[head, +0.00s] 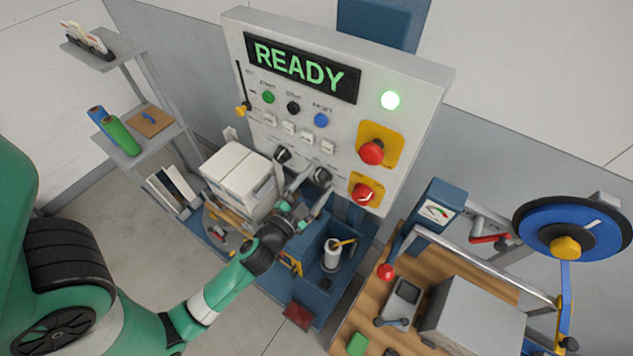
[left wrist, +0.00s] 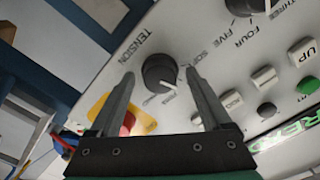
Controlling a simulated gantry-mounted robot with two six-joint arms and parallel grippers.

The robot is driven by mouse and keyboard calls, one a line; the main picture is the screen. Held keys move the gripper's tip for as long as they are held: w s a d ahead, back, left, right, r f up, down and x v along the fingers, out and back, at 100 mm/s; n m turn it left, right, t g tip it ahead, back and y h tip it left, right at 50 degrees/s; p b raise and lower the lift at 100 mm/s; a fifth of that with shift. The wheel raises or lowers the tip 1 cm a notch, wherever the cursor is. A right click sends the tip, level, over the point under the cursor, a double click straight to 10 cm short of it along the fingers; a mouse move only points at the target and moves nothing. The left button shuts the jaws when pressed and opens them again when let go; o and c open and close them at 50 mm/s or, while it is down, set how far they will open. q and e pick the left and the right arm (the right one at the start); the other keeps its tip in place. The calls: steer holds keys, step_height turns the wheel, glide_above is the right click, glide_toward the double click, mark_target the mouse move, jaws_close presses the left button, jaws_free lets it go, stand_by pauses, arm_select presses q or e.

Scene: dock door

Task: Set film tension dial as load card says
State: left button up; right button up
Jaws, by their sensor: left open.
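The tension dial (head: 322,175) is a dark round knob low on the grey control panel. In the left wrist view the dial (left wrist: 159,72) sits beside the word TENSION, and its white pointer line is turned toward the lower right. SOFT reads at one side; the other setting words are too small to read surely. My left gripper (head: 304,183) is open at the panel. In the left wrist view its fingertips (left wrist: 160,76) stand on either side of the dial, with a gap visible on both sides. I cannot pick out the load card. My right gripper is not in view.
A second dial (head: 283,155) with number words is up-left of the tension dial. Red stop knobs (head: 371,152) on yellow plates are to the right. The display (head: 303,68) reads READY beside a lit green lamp (head: 390,100). White boxes (head: 238,174) stand left of the gripper.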

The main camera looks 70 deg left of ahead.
arm_select(q)
steer(key=shift+s+d+f, duration=0.1)
steer(key=shift+s+d, duration=0.1)
steer(key=b+v, duration=0.6)
steer(key=v, duration=0.5)
